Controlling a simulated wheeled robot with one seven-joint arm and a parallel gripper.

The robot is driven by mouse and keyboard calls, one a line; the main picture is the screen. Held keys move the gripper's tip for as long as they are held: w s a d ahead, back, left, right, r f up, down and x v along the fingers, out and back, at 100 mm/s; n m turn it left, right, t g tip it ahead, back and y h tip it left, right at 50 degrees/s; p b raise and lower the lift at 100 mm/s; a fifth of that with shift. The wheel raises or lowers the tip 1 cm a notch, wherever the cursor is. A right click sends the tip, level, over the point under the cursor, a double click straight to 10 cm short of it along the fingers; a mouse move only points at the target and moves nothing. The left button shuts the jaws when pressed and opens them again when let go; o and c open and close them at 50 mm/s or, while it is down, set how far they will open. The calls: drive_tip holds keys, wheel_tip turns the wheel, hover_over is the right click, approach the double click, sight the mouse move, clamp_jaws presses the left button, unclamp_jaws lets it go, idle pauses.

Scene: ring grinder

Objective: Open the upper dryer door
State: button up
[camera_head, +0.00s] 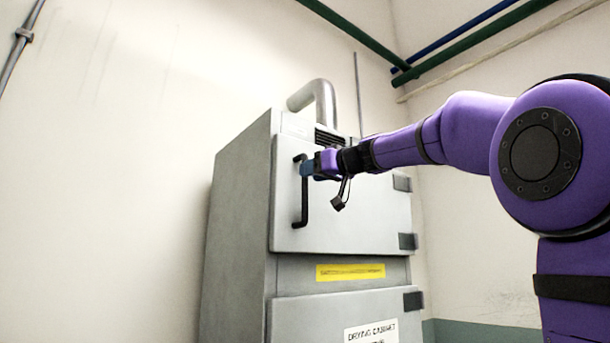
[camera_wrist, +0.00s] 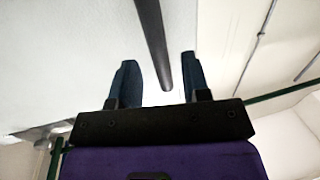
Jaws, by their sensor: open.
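The upper dryer door (camera_head: 350,222) is a light grey panel, closed against the cabinet in the head view. Its black vertical bar handle (camera_head: 303,208) is near the door's left edge. My gripper (camera_head: 307,168) is at the upper part of this handle, with blue fingers. In the wrist view, the two dark blue fingers of my gripper (camera_wrist: 158,60) are apart, and the handle (camera_wrist: 152,35) runs between them. It lies closer to the right finger. The jaws are not closed on it. I cannot tell whether a finger touches the handle.
The grey drying cabinet (camera_head: 236,235) has a lower door (camera_head: 310,315) and a yellow label strip (camera_head: 350,272). Hinges show along the right side. A silver duct (camera_head: 325,98) rises from the top. The wall (camera_head: 110,190) left of the cabinet is bare.

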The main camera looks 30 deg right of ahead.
drive_tip(key=shift+x, duration=1.45)
clamp_jaws()
